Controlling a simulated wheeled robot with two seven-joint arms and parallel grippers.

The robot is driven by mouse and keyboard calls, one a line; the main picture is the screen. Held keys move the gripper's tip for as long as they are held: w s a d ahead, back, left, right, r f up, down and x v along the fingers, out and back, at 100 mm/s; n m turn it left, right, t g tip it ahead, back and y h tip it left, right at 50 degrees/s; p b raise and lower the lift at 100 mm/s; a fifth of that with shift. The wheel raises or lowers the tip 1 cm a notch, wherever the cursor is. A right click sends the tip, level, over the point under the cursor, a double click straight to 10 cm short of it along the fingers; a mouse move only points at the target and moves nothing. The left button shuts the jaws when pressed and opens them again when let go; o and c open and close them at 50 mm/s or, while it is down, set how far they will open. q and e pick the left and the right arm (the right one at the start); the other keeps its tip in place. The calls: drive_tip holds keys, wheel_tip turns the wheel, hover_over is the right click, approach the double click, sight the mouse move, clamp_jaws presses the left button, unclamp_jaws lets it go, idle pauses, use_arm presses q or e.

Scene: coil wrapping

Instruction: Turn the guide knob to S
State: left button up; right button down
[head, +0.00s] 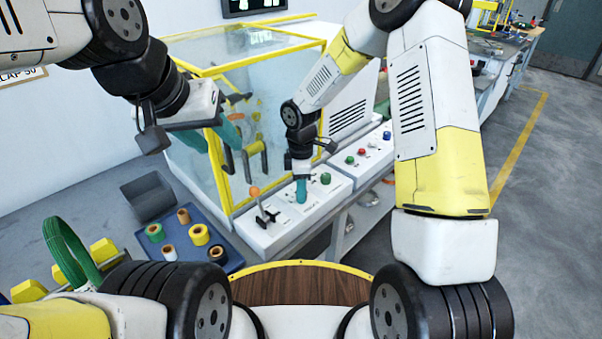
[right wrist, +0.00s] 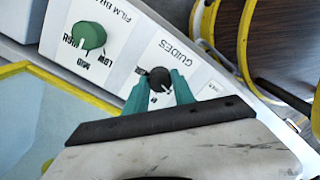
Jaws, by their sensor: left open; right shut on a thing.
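The guide knob (right wrist: 159,77) is a small black knob on the white panel marked GUIDES in the right wrist view. My right gripper (head: 301,191) points down at the panel. Its teal fingers also show in the right wrist view (right wrist: 160,88), one on each side of the knob, shut on it. In the head view the fingers hide the knob. The small letters around the knob are partly covered, and I cannot tell which one it points to. My left gripper (head: 213,137) is open and empty in front of the glass enclosure, away from the panel.
A green film brake knob (right wrist: 88,36) marked LOW, MID and HIGH sits beside the guide knob. An orange-topped lever (head: 254,191) stands on the panel's near end. A blue tray (head: 184,238) with several rolls and a grey bin (head: 148,196) are at left. The yellow-framed enclosure (head: 205,105) stands behind.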

drive_tip(key=shift+w, duration=0.1)
drive_tip(key=c, duration=1.1)
unclamp_jaws()
drive_tip(key=shift+o, duration=0.2)
drive_tip(key=shift+r, duration=3.9)
